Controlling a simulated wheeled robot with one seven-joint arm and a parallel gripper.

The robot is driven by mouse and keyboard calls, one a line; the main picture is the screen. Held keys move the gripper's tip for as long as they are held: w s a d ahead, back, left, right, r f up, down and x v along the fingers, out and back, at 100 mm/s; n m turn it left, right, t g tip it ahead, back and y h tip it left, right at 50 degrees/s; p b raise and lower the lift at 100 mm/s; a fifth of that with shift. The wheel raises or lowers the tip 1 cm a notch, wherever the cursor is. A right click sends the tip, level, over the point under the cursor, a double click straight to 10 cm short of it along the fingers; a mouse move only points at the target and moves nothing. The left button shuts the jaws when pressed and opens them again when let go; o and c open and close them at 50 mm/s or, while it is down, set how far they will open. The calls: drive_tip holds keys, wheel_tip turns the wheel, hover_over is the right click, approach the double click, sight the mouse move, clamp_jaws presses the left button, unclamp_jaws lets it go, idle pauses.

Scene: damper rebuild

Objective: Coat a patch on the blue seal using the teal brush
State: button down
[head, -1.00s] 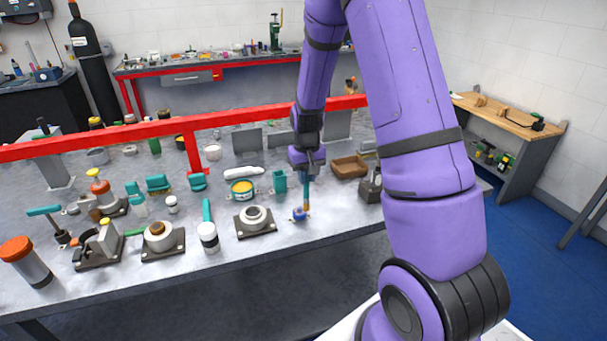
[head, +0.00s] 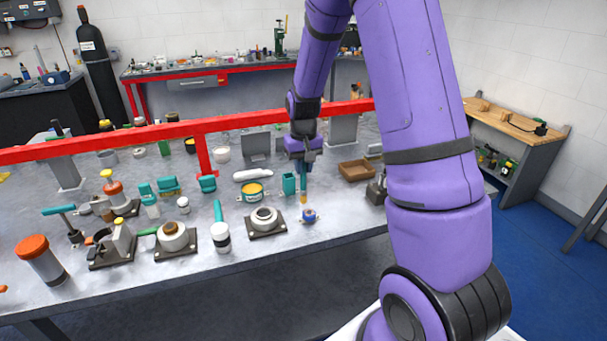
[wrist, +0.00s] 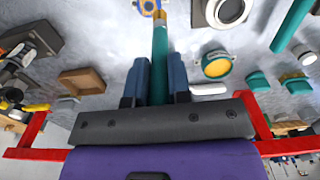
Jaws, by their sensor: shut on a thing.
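My gripper (head: 304,160) is shut on the teal brush (head: 303,181), which points down over the bench. In the wrist view the brush (wrist: 159,60) runs out from between the fingers (wrist: 157,85), with its tan bristle end furthest from them. The small blue seal (head: 309,217) rests on the bench just below and slightly right of the brush tip in the head view. A small gap shows between them there. In the wrist view the seal (wrist: 148,7) is partly cut off at the top edge, beside the bristles. I cannot make out any coating on it.
A ring on a dark base (head: 265,220) sits left of the seal. A brown tray (head: 357,170) lies to the right. Bare bench lies right of the seal.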

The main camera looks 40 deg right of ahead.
drive_tip(key=shift+r, duration=1.6)
